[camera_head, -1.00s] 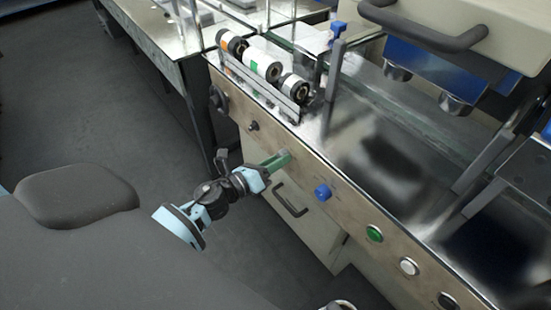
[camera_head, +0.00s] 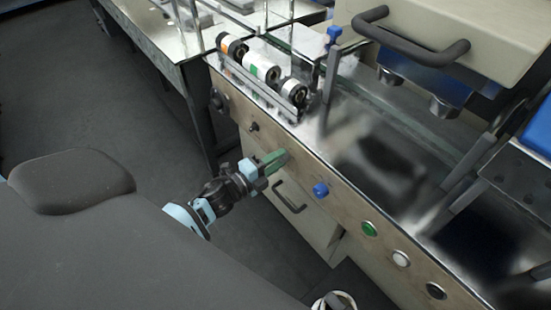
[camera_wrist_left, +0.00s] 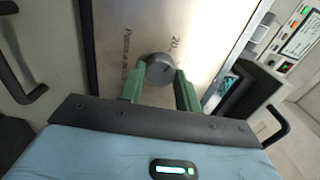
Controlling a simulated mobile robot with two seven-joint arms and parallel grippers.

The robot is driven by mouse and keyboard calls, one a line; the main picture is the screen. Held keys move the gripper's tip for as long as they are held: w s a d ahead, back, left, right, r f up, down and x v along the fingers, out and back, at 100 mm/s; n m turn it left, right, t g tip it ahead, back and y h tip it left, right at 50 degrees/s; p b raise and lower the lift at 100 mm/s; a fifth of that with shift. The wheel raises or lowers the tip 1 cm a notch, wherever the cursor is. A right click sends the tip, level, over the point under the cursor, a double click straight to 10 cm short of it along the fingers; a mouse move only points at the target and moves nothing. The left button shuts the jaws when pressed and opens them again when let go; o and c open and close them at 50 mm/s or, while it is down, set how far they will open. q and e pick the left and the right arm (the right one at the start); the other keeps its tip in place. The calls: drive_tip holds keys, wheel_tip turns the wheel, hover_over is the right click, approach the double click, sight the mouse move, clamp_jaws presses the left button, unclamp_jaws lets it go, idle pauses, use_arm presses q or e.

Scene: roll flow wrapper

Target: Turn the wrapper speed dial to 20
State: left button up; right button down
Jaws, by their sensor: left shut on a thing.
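The speed dial (camera_wrist_left: 160,70) is a round dark-grey knob on the brushed metal front panel in the left wrist view. A printed "20" shows just above it and more lettering, partly legible, to its left. My left gripper (camera_wrist_left: 160,88) has its green fingers on either side of the dial and is shut on it. Exactly where the dial's mark points is hard to tell. In the head view my left gripper (camera_head: 276,162) reaches the machine's front panel and hides the dial. My right gripper is not in view.
Right of the gripper along the panel are a blue knob (camera_head: 321,190), a green button (camera_head: 369,229), a white button (camera_head: 400,258) and a black one (camera_head: 436,291). A drawer-like handle (camera_head: 289,200) lies below. Several rolls (camera_head: 262,68) sit on top.

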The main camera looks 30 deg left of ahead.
use_arm(q)
drive_tip(key=shift+n, duration=0.8)
drive_tip(key=shift+p, duration=0.3)
drive_tip(key=o, duration=1)
drive_tip(key=shift+s, duration=0.15)
drive_tip(key=v, duration=0.7)
drive_tip(key=shift+s+a, duration=0.15)
drive_tip(key=shift+s, duration=0.1)
